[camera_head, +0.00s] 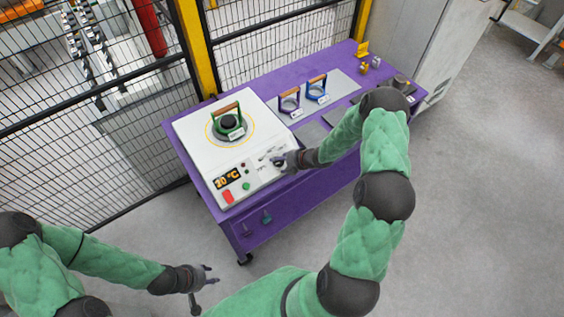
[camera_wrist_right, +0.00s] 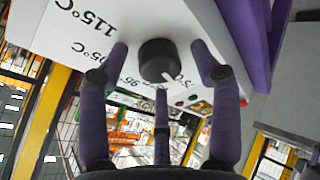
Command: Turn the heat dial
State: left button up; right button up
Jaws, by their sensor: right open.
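The heat dial (camera_wrist_right: 158,58) is a dark round knob with a light pointer line on a white panel printed with temperatures such as 115°C. In the head view it is mostly hidden by my right gripper (camera_head: 281,161), at the right part of the white heater's (camera_head: 190,137) front panel. In the right wrist view my right gripper (camera_wrist_right: 159,50) is open, its purple fingers spread left, right and below the dial; I cannot tell whether they touch it. The display (camera_head: 227,178) reads 20 °C. My left gripper (camera_head: 207,280) is open and empty, away from the table.
The heater stands on a purple table (camera_head: 340,192). A black mesh fence (camera_head: 100,120) runs behind.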

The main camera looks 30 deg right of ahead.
jog(key=shift+w, duration=0.1)
jog(key=shift+f, duration=0.1)
jog(key=c, duration=1.1)
